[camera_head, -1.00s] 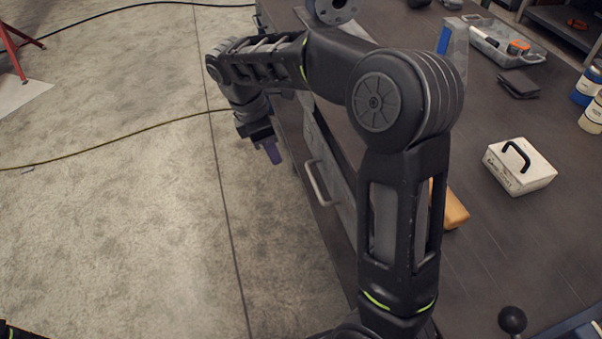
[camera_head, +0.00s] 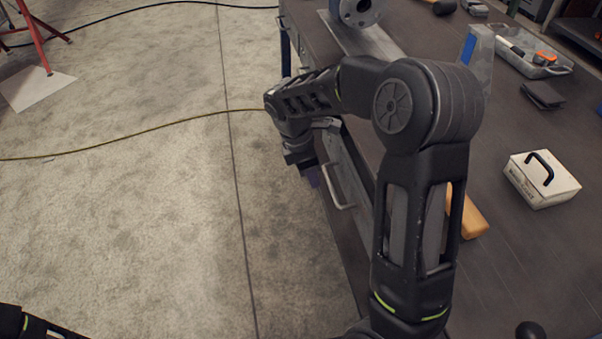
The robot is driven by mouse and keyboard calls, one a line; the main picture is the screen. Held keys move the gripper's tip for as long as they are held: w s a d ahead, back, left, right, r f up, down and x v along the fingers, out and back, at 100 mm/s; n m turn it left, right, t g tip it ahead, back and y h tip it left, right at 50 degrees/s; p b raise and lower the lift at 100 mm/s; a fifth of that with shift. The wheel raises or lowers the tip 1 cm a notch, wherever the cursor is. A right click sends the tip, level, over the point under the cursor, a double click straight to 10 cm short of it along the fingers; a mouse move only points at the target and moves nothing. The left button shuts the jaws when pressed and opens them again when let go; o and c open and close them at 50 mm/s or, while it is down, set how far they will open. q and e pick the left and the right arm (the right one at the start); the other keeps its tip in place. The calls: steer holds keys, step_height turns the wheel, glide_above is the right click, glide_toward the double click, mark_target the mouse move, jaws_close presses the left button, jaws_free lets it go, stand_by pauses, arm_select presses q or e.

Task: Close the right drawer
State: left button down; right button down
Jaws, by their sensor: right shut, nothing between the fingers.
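The workbench's front side has a grey drawer front with a pale bar handle (camera_head: 336,187). My right arm hides part of the drawer front, and I cannot tell how far the drawer stands out. My right gripper (camera_head: 313,179) is shut and empty, with dark purplish fingertips pointing down. It is just left of the handle in the picture, by the bench's front side. I cannot tell whether it touches anything. A second pale handle (camera_head: 326,122) shows partly behind my right wrist. My left gripper is out of view; only part of my left arm shows at the lower left.
The dark bench top (camera_head: 500,240) carries a white box with a black handle (camera_head: 542,180), an orange block (camera_head: 467,216), a clear tray (camera_head: 532,57) and a flanged pipe (camera_head: 360,12). A yellow cable (camera_head: 130,132) crosses the open concrete floor at left.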

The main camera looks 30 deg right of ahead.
steer(key=shift+s+d+r, duration=0.1)
steer(key=shift+s+d, duration=0.1)
steer(key=shift+d, duration=0.4)
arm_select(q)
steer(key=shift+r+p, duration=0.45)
arm_select(e)
steer(key=d, duration=0.1)
steer(key=s+d, duration=0.1)
steer(key=d, duration=0.2)
steer(key=shift+s+d, duration=0.25)
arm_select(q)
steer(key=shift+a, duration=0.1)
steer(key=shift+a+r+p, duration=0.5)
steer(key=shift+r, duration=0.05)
arm_select(e)
steer(key=w+a+r, duration=0.2)
steer(key=a+r, duration=0.4)
steer(key=r, duration=0.3)
steer(key=shift+w+a, duration=0.15)
steer(key=shift+a, duration=0.15)
